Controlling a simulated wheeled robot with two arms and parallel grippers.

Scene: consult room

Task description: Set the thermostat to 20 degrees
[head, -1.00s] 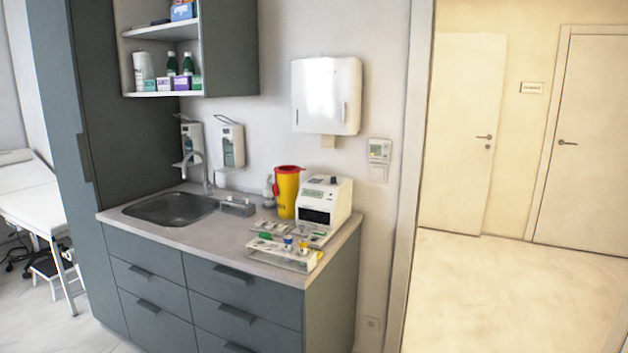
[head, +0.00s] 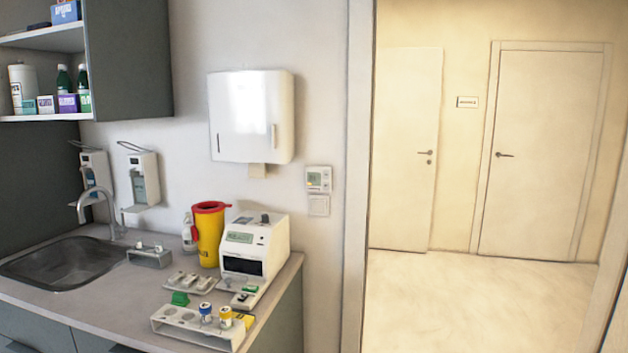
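The thermostat (head: 318,179) is a small white wall unit with a grey display. It is on the wall between the paper towel dispenser and the door frame. Its reading is too small to make out. A white switch plate (head: 319,205) is just below it. Neither of my grippers shows in the head view.
The counter (head: 130,287) holds a sink (head: 68,262), a yellow sharps bin (head: 209,235), a white analyser (head: 255,248) and a tube rack (head: 197,329). The towel dispenser (head: 251,116) hangs above. A doorway with open floor (head: 470,305) is at the right.

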